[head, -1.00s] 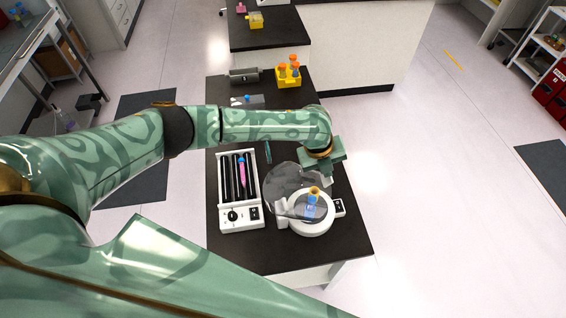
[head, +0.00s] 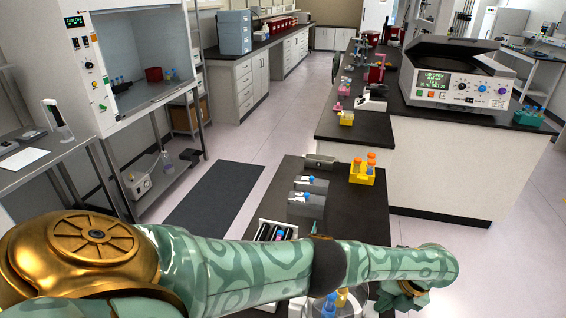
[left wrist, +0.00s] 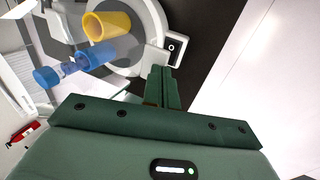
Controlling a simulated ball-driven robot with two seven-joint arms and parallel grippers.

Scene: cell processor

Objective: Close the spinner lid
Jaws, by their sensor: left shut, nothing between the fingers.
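The spinner shows in the left wrist view as a white round body (left wrist: 153,22) with a small dark-faced switch block on its side. A tube with a blue cap (left wrist: 47,77) and a yellow-orange tube (left wrist: 107,25) stick up in it. In the head view only the top of the spinner area shows at the bottom edge, with a clear curved piece, likely the lid (head: 316,308), mostly cut off by the frame. My left gripper (left wrist: 163,72) is shut and empty, its fingers just beside the switch block; in the head view it (head: 400,300) hangs right of the spinner. My right gripper is not in view.
My left arm crosses above the dark bench (head: 345,215). On it stand a yellow rack with orange-capped tubes (head: 363,170), grey blocks with blue-capped tubes (head: 306,200) and a white tube device (head: 278,230). A large centrifuge (head: 455,85) stands on the bench behind.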

